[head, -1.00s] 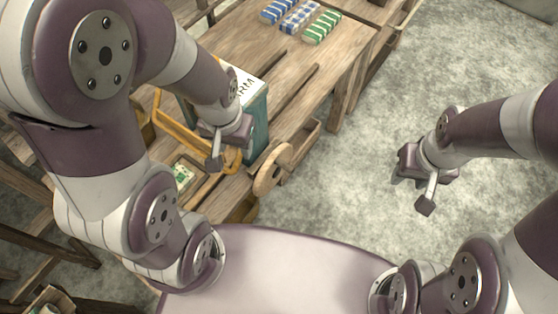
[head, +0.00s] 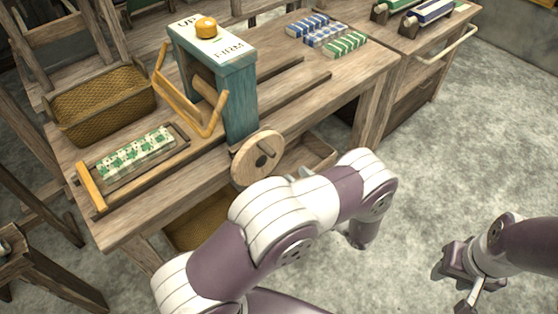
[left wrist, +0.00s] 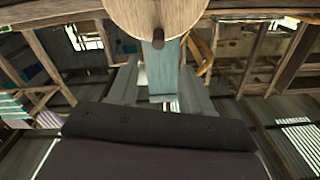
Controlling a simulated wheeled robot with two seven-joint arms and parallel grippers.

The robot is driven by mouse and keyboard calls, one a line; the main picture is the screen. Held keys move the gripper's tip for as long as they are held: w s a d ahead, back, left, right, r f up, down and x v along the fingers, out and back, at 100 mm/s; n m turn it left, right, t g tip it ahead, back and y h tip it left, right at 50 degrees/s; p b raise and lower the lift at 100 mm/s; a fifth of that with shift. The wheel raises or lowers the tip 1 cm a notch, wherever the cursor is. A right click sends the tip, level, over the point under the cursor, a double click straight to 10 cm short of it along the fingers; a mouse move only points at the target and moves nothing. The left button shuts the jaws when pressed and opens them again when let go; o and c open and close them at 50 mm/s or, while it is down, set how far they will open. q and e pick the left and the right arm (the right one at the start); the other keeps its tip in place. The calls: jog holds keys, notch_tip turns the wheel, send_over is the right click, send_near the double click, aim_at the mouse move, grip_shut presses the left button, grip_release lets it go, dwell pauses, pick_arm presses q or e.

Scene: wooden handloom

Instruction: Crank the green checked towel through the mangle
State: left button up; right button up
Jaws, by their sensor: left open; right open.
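The green checked towel (head: 136,151) lies flat in a wooden tray (head: 176,143) left of the mangle. The mangle (head: 241,95) has a teal frame, an orange knob (head: 206,27) on top and a yellow-orange bar frame (head: 172,96) on its left. My right gripper (head: 462,272) is open and empty over the floor.
Folded blue and green checked cloths (head: 326,36) lie on the bench at the back. A side table with rolls (head: 432,12) is at the back right. The floor right of the bench is clear.

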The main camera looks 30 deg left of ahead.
aim_at(274, 155)
pick_arm(q)
jog(key=p+x, duration=0.1)
jog(key=x, duration=1.1)
jog(key=shift+w+a+r, duration=0.1)
jog(key=shift+w, duration=0.1)
grip_shut()
